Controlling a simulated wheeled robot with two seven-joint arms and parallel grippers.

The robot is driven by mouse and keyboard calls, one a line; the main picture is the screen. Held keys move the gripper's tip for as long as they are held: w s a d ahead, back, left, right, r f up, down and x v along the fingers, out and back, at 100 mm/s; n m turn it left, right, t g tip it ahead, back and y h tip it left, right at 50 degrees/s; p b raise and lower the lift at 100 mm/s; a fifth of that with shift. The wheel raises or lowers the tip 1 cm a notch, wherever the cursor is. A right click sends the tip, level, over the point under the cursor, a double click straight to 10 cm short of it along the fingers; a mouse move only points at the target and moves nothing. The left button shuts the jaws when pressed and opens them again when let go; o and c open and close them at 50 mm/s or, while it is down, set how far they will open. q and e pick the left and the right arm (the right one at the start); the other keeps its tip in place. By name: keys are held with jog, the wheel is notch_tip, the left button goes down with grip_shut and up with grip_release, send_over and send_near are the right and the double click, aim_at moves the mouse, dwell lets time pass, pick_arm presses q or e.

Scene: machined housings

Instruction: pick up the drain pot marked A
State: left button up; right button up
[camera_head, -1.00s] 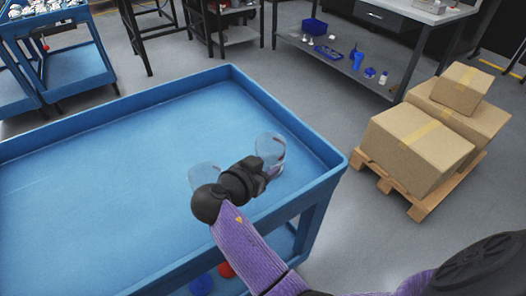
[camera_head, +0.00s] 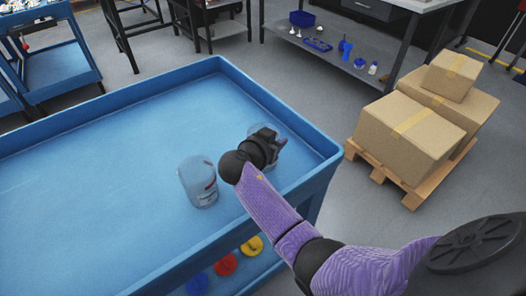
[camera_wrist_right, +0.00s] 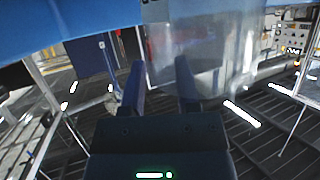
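Two clear, see-through pots stand on the blue cart top. The farther pot (camera_head: 262,129) is mostly hidden behind my right gripper (camera_head: 273,144). No letter A can be read on either pot. In the right wrist view my right gripper (camera_wrist_right: 160,78) has its two dark fingers apart, with a clear pot wall (camera_wrist_right: 205,50) beyond and around the fingertips. I cannot tell whether they touch it. My left gripper is not in view.
The blue cart (camera_head: 90,195) has a raised rim and a wide bare area at left. Blue, red and yellow round items (camera_head: 225,264) lie on its lower shelf. Cardboard boxes (camera_head: 408,135) on a pallet stand at right. A grey workbench (camera_head: 335,62) stands behind.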

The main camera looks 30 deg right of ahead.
grip_shut()
dwell(0.4)
dwell(0.4)
dwell(0.5)
